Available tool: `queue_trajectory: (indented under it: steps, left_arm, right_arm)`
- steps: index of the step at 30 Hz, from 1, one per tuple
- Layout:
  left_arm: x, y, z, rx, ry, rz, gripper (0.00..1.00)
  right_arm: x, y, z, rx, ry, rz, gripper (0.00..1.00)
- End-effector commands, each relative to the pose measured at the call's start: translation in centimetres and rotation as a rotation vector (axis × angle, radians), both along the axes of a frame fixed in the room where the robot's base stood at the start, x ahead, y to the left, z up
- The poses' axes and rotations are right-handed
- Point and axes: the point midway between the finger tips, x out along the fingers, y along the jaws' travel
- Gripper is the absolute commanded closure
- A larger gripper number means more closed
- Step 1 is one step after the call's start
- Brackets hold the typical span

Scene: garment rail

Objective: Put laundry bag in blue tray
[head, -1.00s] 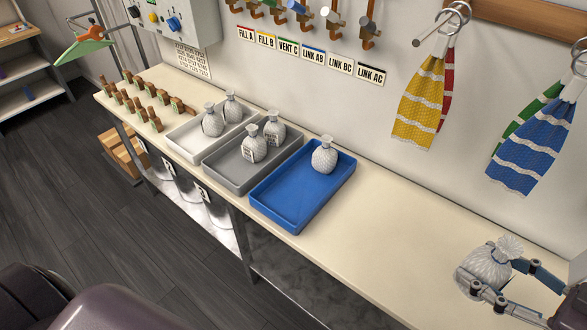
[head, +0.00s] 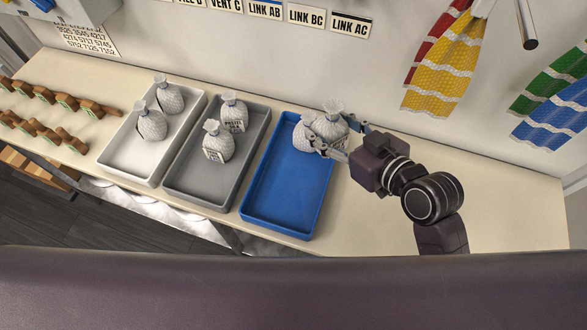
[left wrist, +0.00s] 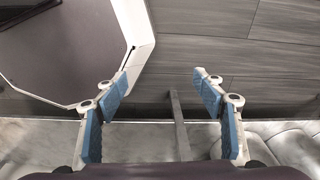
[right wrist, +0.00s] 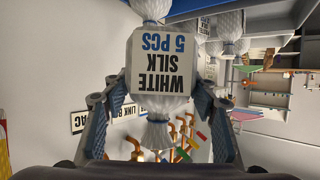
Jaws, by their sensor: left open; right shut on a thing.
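My right gripper (head: 342,137) is shut on a white laundry bag (head: 333,120) at the back of the blue tray (head: 283,200). In the right wrist view the held bag (right wrist: 165,65) has a label reading "WHITE SILK 5 PCS", upside down. Another white bag (head: 302,134) is in the tray's back part, just left of the held one and partly hidden by it. I cannot tell whether the held bag touches the tray or that bag. The tray's front is empty. My left gripper (left wrist: 163,85) is open and empty in the left wrist view, over the floor.
A grey tray (head: 190,188) with two bags stands left of the blue one, and a white tray (head: 122,166) with two bags is further left. Wooden pegs (head: 40,130) line the counter's left end. Striped cloths (head: 437,75) hang at the right. The counter's right part is clear.

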Motion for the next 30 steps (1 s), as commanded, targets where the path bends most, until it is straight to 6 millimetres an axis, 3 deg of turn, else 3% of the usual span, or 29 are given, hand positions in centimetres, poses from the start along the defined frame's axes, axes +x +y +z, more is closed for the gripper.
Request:
queue_trajectory:
  steps: [6,14,19,30]
  left_arm:
    - [-1.9,-2.4,0.4,-0.027,0.025,-0.003,0.37]
    - [-0.5,-1.4,0.6,-0.015,0.005,-0.003,0.37]
    - [0.9,-0.6,0.5,-0.007,-0.014,0.0,0.37]
    - [-0.1,-1.0,0.5,-0.012,-0.001,0.002,0.37]
  right_arm:
    - [0.5,4.6,2.8,0.006,-0.009,-0.074,0.78]
    - [0.3,7.3,4.9,0.002,-0.002,-0.117,0.78]
    - [0.1,7.4,2.0,-0.006,0.006,-0.121,0.78]
    - [0.2,7.4,-7.8,-0.005,0.004,-0.12,0.78]
